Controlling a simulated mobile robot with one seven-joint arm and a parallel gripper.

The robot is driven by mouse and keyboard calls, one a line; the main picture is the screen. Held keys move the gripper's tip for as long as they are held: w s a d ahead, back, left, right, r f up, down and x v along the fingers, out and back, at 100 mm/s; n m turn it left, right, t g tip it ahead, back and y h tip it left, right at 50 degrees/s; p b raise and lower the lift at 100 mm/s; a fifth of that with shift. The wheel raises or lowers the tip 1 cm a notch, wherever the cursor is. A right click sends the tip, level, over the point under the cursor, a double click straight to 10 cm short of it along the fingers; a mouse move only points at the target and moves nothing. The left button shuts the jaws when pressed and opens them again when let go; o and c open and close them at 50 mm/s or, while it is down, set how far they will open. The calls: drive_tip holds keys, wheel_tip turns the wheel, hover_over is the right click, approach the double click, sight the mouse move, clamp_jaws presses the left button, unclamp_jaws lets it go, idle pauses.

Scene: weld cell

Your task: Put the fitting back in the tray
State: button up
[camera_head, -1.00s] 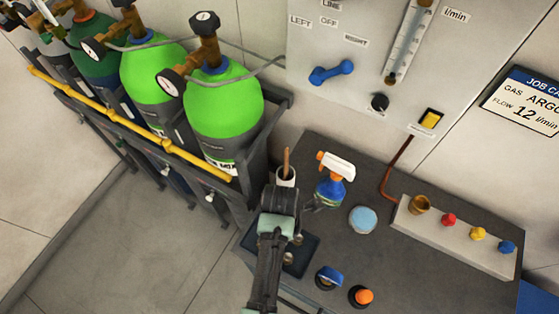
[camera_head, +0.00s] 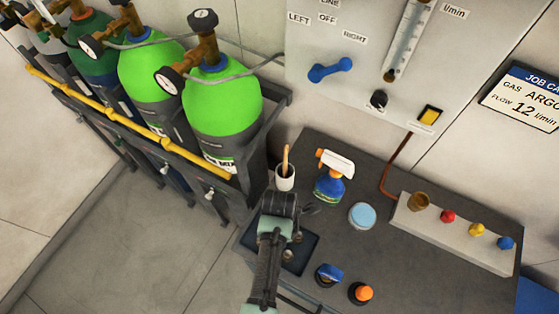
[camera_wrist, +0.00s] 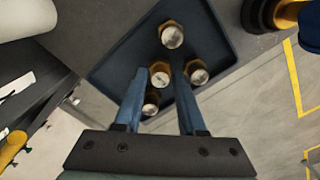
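The dark tray (camera_wrist: 222,57) fills the middle of the wrist view and holds several brass fittings with pale, round tops. One fitting (camera_wrist: 160,74) shows between my finger lines, with another fitting (camera_wrist: 171,34) beyond it and one (camera_wrist: 196,73) to the right. A fitting (camera_wrist: 151,103) shows lower, beside my left finger. My gripper (camera_wrist: 160,68) is open, with a gap between its blue fingers. I see no clear grip on any fitting, and the height above the tray is hard to judge. In the head view my gripper (camera_head: 300,207) partly hides the tray (camera_head: 310,244).
A white cup (camera_head: 285,179) with a wooden handle and a spray bottle (camera_head: 330,180) stand close behind my gripper. A light-blue round tin (camera_head: 362,216), a blue-topped item (camera_head: 328,275) and an orange-topped item (camera_head: 361,293) are nearby. A box with coloured knobs (camera_head: 450,235) stands right.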

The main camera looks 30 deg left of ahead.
wheel_tip(320, 180, up, 12)
drive_tip(key=shift+r, duration=0.15)
idle(0.4)
idle(0.5)
